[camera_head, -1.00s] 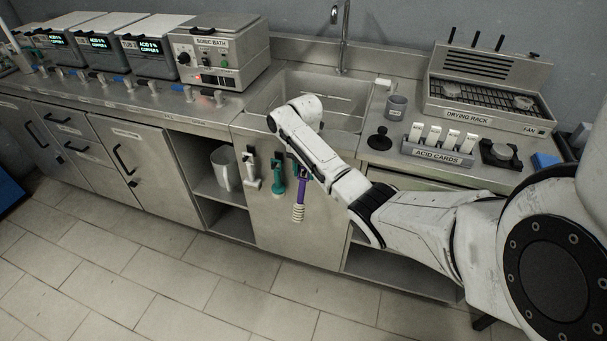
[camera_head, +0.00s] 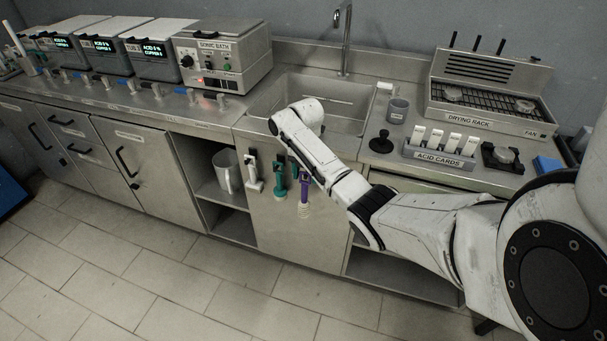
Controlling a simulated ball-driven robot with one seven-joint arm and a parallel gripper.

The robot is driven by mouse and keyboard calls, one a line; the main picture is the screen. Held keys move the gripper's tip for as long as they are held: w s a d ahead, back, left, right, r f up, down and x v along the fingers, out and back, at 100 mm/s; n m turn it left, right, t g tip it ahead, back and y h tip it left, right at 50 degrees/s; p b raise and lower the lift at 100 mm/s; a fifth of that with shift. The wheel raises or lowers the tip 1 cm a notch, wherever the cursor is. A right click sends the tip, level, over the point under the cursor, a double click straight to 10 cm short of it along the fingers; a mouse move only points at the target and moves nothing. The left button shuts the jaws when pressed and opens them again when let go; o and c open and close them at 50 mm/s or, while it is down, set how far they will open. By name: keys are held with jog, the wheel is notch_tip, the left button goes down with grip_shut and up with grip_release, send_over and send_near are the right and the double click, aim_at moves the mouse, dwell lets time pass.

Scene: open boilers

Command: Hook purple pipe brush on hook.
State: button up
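The purple pipe brush (camera_head: 304,190) hangs with its handle up and pale bristles down, in front of the steel cabinet panel under the sink. Its top is close beside my arm's forearm and partly covered by it. A green brush (camera_head: 280,180) hangs just left of it, and a white brush (camera_head: 253,172) hangs further left. The hook for the purple brush is hidden or too small to make out. My wrist is over the sink's front edge. My gripper's fingers are hidden behind my arm, so whether they touch the purple brush does not show.
The sink (camera_head: 335,112) lies behind my wrist. A grey cup (camera_head: 397,110), a black stopper-like object (camera_head: 381,142), the acid cards holder (camera_head: 440,155) and the drying rack (camera_head: 490,105) stand to the right. A metal pitcher (camera_head: 228,172) sits on the open shelf at left. The floor in front is clear.

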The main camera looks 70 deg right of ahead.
jog(key=shift+o, duration=1.3)
jog(key=shift+d+f, duration=0.1)
jog(key=shift+d, duration=0.15)
notch_tip(320, 180, up, 10)
jog(key=r+p, duration=0.1)
jog(key=a+f+m+t+y, duration=0.1)
jog(key=a+f+m, duration=0.4)
jog(key=a, duration=0.9)
jog(key=a+f+m, duration=0.3)
jog(key=a+f, duration=0.3)
jog(key=a, duration=0.7)
jog(key=s+a+m, duration=0.4)
jog(key=s+m, duration=0.1)
jog(key=s, duration=0.3)
jog(key=s+a+f+m+h, duration=0.1)
jog(key=s+a+m, duration=0.4)
jog(key=s, duration=0.4)
jog(key=shift+s+m, duration=0.25)
jog(key=shift+m, duration=0.35)
jog(key=shift+a, duration=0.1)
